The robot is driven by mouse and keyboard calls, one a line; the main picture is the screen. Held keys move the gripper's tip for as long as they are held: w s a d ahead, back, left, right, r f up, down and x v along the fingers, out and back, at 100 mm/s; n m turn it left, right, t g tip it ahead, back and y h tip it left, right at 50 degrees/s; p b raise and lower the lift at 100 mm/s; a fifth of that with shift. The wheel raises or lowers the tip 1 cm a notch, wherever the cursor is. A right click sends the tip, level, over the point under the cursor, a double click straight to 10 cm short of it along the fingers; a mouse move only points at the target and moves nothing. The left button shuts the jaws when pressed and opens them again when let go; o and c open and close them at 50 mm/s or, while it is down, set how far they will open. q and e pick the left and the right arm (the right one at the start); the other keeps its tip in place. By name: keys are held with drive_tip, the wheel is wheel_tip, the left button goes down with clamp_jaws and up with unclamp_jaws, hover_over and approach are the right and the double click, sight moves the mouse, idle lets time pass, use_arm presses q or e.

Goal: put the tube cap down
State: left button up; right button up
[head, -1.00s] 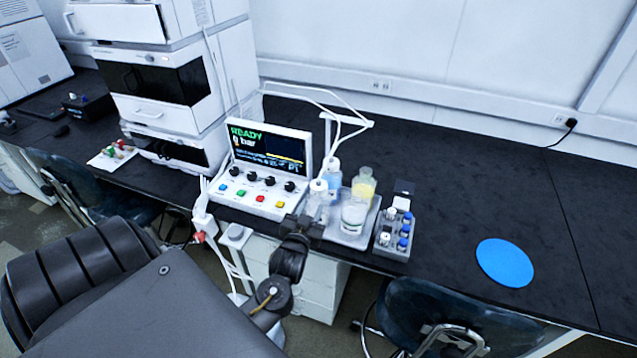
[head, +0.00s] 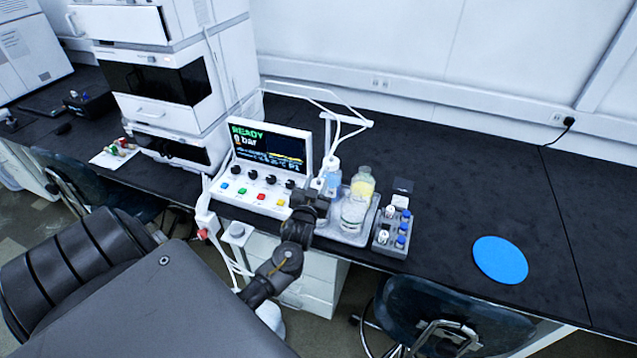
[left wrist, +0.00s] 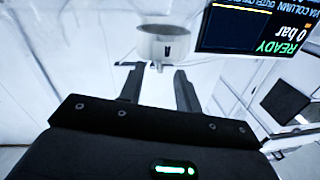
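The tube cap (left wrist: 166,45) is a white, round, short cylinder with a small dark mark, seen at the fingertips in the left wrist view. My left gripper (left wrist: 160,72) has its two dark fingers partly closed, with the cap at their tips. My right gripper does not show.
The control box (head: 255,205) is left. Bare bench surrounds a blue disc (head: 500,260).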

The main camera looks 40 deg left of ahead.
sight(320, 175)
use_arm(q)
drive_tip(key=x, duration=0.3)
drive_tip(key=shift+w+p, duration=0.3)
drive_tip(key=shift+p, duration=0.1)
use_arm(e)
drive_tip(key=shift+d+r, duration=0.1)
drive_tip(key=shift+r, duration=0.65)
use_arm(q)
drive_tip(key=shift+r, duration=0.1)
clamp_jaws()
